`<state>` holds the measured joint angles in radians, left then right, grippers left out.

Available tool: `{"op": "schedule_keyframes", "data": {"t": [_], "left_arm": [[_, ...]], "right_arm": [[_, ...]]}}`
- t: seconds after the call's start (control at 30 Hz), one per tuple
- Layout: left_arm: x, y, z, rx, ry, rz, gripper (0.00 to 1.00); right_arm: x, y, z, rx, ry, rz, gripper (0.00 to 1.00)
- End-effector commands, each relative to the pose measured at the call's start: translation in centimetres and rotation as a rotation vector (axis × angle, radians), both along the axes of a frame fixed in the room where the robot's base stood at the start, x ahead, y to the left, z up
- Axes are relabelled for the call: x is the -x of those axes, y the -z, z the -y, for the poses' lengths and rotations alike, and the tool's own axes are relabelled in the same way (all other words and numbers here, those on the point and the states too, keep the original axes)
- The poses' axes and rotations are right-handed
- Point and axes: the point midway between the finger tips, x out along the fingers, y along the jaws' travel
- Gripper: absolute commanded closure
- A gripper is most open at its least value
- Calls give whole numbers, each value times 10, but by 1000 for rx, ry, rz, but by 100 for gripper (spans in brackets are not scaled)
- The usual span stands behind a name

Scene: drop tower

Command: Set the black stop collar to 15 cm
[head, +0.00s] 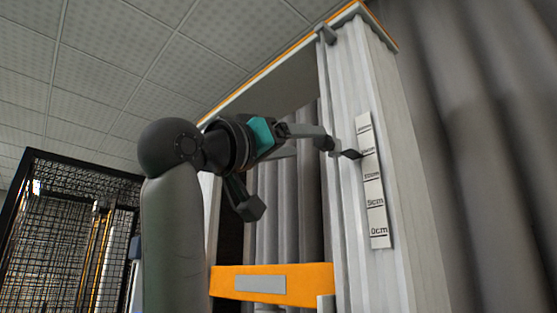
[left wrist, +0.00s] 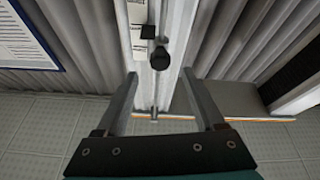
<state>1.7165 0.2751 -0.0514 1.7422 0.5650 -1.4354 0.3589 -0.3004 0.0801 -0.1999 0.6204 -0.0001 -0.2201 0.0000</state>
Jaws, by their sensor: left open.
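The white scale strip (head: 374,190) runs up the tower's grey post, with 0cm and 5cm readable low down and the upper labels blurred. The stop collar's black pointer (head: 351,154) reaches the strip's left edge near the second label from the top, apparently about the 15 cm mark. In the left wrist view the pointer (left wrist: 148,32) shows beside a round black knob (left wrist: 161,57). My left gripper (head: 326,143) is beside the post at collar height. In the wrist view its open fingers (left wrist: 160,74) stand either side of the knob's line, with the knob just beyond the tips.
An orange crossbar (head: 230,283) with a grey plate spans the tower below my arm. A black mesh cage (head: 65,225) stands at the left. Corrugated grey panels are behind the post. A notice sheet (left wrist: 25,38) hangs at the left in the wrist view.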

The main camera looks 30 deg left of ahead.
Motion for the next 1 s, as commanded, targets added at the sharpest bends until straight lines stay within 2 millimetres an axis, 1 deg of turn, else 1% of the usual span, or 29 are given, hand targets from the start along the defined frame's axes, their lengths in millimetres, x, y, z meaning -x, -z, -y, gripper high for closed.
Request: {"op": "schedule_keyframes", "data": {"t": [0.03, 0.1, 0.2, 0.3, 0.47, 1.0], "left_arm": [[11, 7, -4, -1, -3, 4, 30], [22, 11, -8, 0, -1, 4, 30], [33, 16, -12, 1, -2, 3, 30], [40, 18, -14, 0, -1, 1, 30], [44, 19, -15, 0, 0, 0, 30], [43, 18, -15, 0, 0, 0, 30]], "right_arm": [[0, 9, 0, 0, 0, 0, 21], [0, 13, 0, 0, 0, 0, 21], [0, 18, 0, 0, 0, 0, 21], [0, 20, 0, 0, 0, 0, 21], [0, 20, 0, 0, 0, 0, 21], [0, 20, 0, 0, 0, 0, 21]]}}
